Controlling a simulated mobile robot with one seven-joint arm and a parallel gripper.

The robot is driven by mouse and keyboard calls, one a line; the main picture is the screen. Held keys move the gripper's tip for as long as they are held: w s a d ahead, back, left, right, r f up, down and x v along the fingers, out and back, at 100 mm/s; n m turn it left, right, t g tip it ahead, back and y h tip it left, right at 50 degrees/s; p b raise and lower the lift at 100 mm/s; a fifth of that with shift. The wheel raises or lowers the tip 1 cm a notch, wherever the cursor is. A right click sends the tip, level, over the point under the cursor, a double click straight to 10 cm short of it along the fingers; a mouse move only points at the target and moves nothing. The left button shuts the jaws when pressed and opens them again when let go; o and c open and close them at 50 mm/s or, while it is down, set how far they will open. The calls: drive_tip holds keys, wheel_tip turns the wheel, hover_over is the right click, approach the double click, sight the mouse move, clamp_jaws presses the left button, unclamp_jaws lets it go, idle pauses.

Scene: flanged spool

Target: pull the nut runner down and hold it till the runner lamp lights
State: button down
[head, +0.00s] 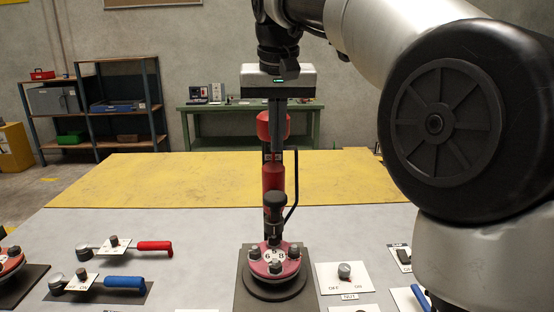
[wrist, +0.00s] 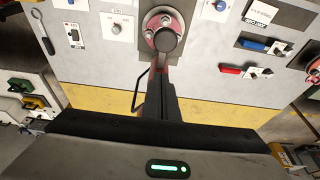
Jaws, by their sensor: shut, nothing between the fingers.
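The nut runner (head: 273,180) is a red upright tool with a dark socket end, standing over a red flange with several bolts (head: 278,268) on a dark base plate. A black bent handle (head: 293,190) runs down its right side. My gripper (head: 277,148) points down at the runner's upper part, its dark fingers shut and overlapping it in the head view. In the wrist view the shut fingers (wrist: 166,85) hide much of the runner; its handle (wrist: 138,92) shows beside them. I cannot tell whether they touch it. No lit runner lamp can be made out.
A yellow surface (head: 180,180) behind is clear. My arm covers the right side.

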drive_tip(key=b, duration=0.2)
approach(277, 186)
drive_tip(key=f, duration=0.1)
drive_tip(key=s+f, duration=0.1)
drive_tip(key=f, duration=0.1)
drive_tip(key=s+f, duration=0.1)
drive_tip(key=f, duration=0.1)
drive_tip(key=shift+s+a+f, duration=0.1)
drive_tip(key=shift+s+f, duration=0.05)
drive_tip(key=shift+s, duration=0.1)
drive_tip(key=shift+f, duration=0.6)
drive_tip(key=shift+f+b, duration=0.1)
drive_tip(key=shift+b, duration=0.2)
